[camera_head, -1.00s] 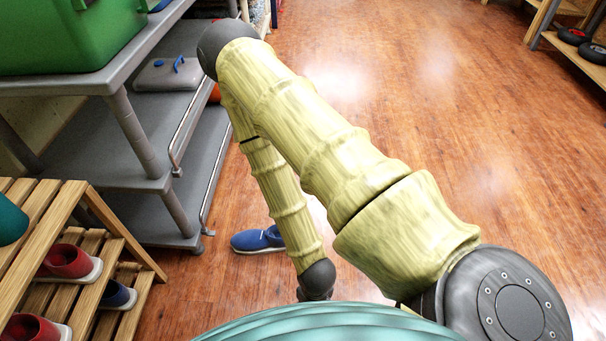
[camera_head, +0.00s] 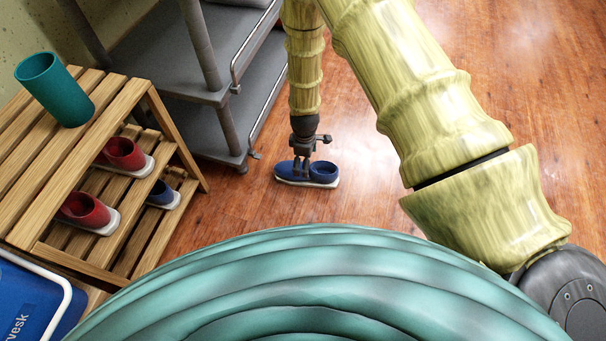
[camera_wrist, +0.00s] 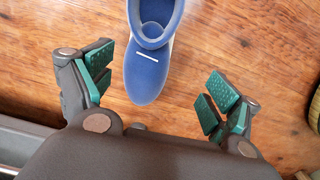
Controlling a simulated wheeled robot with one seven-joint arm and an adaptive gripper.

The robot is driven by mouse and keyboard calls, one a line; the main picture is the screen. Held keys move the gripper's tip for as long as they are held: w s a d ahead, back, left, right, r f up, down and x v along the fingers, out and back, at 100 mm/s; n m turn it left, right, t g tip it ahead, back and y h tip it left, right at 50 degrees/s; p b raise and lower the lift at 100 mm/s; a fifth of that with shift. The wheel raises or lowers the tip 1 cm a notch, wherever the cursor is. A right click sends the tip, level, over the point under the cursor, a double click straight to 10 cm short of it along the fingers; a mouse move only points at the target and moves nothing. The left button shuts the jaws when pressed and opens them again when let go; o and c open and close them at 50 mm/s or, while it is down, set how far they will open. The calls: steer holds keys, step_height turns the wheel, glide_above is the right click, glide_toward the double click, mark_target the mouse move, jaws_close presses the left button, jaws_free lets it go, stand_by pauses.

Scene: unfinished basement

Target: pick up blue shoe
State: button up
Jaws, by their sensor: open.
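The blue shoe (camera_head: 322,173) stands on the wooden floor with its white sole down, between the slatted rack and my arm. My gripper (camera_head: 302,165) points down over its toe end in the head view. In the wrist view my gripper (camera_wrist: 160,97) is open, its green-padded fingers wide apart. The blue shoe (camera_wrist: 152,55) lies with its toe between the fingers, and its opening is at the top edge, partly cut off. The fingers appear clear of the shoe on both sides. How high they are above the floor is hard to tell.
A wooden slatted rack (camera_head: 150,98) at left holds red shoes (camera_head: 124,154), another blue shoe (camera_head: 162,194) and a teal cup (camera_head: 54,88). A grey shelf unit (camera_head: 228,130) stands close behind the shoe. A blue cooler (camera_head: 30,300) is at lower left. Floor to the right is clear.

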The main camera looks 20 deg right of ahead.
mark_target(301, 168)
steer(key=shift+w+a+r+n, duration=0.15)
steer(key=shift+w+a+n, duration=0.05)
steer(key=shift+w, duration=0.4)
steer(key=shift+w+a+r+n, duration=0.15)
steer(key=shift+w+a+n, duration=0.05)
steer(key=shift+w, duration=0.4)
steer(key=shift+w+f, duration=0.15)
steer(key=shift+f, duration=0.05)
step_height(301, 168, down, 5)
steer(key=shift+r+b, duration=0.1)
steer(key=shift+b, duration=1.15)
steer(key=f+b, duration=0.2)
steer(key=d+f+b, duration=0.1)
steer(key=shift+s+f, duration=0.25)
steer(key=shift+f, duration=0.15)
steer(key=shift+a+f+b, duration=0.1)
steer(key=shift+f+b, duration=0.2)
steer(key=shift+f, duration=0.5)
steer(key=c, duration=1.3)
